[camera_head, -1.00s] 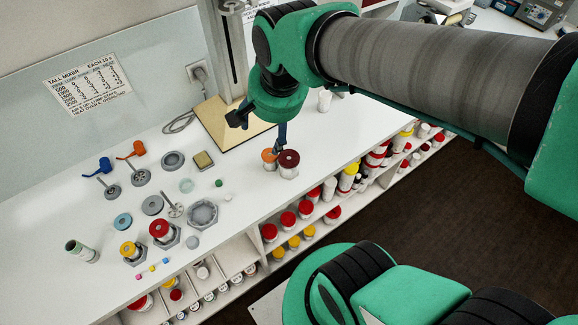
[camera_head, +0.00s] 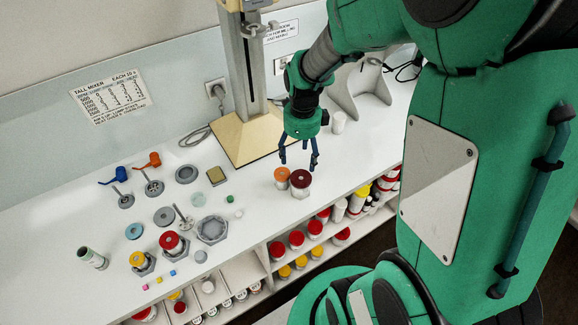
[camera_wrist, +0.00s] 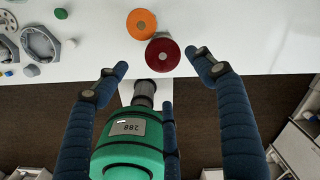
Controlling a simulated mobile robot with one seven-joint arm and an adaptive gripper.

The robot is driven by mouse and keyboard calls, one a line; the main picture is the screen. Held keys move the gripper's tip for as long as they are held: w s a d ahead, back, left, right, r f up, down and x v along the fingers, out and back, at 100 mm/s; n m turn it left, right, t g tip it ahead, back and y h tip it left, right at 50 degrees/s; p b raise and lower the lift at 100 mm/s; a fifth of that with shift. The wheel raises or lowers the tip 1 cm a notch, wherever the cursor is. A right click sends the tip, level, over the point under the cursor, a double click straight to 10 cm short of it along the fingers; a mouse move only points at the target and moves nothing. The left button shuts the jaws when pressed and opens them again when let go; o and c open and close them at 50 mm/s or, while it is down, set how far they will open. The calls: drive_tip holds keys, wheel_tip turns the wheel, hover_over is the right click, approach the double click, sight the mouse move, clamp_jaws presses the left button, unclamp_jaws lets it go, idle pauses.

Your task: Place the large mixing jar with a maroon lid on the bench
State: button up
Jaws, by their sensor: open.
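The large mixing jar with a maroon lid (camera_head: 300,180) stands upright on the white bench (camera_head: 352,165), near its front edge. Its maroon lid also shows in the wrist view (camera_wrist: 163,54). An orange-lidded jar (camera_head: 281,178) stands close beside it on the left; it shows in the wrist view too (camera_wrist: 141,23). My gripper (camera_head: 298,166) is open and empty, with its blue fingers above and just behind the two jars in the head view. In the wrist view my gripper (camera_wrist: 158,70) has its fingers spread wide, with the maroon lid between and beyond the tips.
A stand with a wooden base (camera_head: 240,140) is behind and left of the jars. Hexagonal holders (camera_head: 212,230) and small parts crowd the left bench. Shelves below hold red-lidded jars (camera_head: 296,238).

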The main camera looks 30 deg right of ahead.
sight(301, 174)
drive_tip(key=shift+d+f+m, duration=0.25)
drive_tip(key=shift+f+m, duration=0.25)
drive_tip(key=shift+f, duration=0.05)
drive_tip(key=shift+f, duration=0.1)
wheel_tip(301, 174, down, 8)
drive_tip(key=shift+f+b, duration=0.2)
drive_tip(key=shift+b, duration=0.35)
drive_tip(key=shift+f, duration=0.1)
drive_tip(key=shift+s+d+f+b, duration=0.1)
drive_tip(key=shift+f+b, duration=0.15)
drive_tip(key=shift+f, duration=1)
drive_tip(key=shift+s+d+f+b, duration=0.1)
drive_tip(key=shift+f+b, duration=0.15)
drive_tip(key=shift+f, duration=1)
